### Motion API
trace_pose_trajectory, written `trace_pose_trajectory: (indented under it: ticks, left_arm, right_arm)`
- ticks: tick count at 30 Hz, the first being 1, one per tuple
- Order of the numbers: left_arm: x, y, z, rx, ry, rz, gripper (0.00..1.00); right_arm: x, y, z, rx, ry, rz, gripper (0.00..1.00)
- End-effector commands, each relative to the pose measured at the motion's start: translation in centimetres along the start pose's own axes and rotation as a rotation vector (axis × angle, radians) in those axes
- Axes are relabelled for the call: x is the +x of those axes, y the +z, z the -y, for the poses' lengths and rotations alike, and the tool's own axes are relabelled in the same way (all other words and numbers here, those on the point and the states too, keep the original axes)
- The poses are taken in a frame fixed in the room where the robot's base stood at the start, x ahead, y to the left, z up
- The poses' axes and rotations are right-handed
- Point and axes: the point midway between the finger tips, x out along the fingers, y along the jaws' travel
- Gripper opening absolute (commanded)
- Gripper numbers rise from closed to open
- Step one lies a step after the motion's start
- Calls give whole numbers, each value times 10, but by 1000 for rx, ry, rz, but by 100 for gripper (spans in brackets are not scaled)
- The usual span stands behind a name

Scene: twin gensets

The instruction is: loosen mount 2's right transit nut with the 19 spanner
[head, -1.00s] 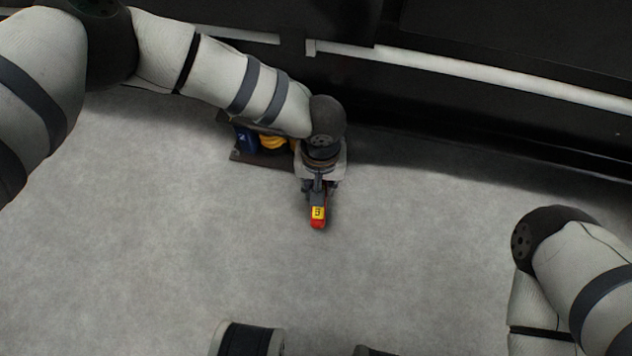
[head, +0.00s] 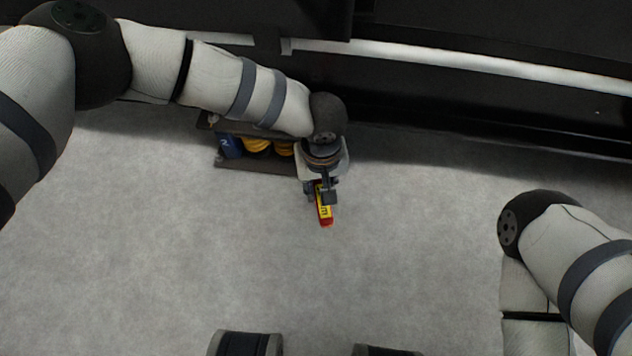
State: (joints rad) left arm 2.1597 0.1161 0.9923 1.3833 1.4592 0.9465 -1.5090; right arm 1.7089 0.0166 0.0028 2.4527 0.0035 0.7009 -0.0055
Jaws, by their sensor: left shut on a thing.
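My left gripper (head: 322,192) is shut on a slim red tool with a yellow label, which I take for the spanner (head: 325,213). Its red end points toward the bottom of the picture; its other end is hidden by the gripper. Behind and to the left of the gripper is a mount (head: 257,164), with yellow parts between dark plates. A blue piece with a white mark, perhaps a 2, sits at its left. My left arm covers the mount's right part, and no transit nut can be made out. My right gripper is out of view.
A long dark frame (head: 455,100) with a pale strip runs across the back, above and behind the mount. The grey floor (head: 420,240) is clear in front of it. My right arm reaches in at the lower right.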

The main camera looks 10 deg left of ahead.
Motion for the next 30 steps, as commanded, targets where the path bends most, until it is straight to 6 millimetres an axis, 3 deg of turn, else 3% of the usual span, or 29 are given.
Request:
trace_pose_trajectory:
  ticks: [1, 4, 16, 30]
  left_arm:
    - [-1, -1, -10, -6, 19, -4, 0]
    - [-2, -1, -16, -41, 19, -5, 0]
    - [-3, -2, -20, -66, 20, -7, 0]
    - [-3, -6, -39, -194, 20, -9, 0]
  right_arm:
    - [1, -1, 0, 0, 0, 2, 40]
    - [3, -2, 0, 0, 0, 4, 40]
    - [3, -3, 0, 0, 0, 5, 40]
    - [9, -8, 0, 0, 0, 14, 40]
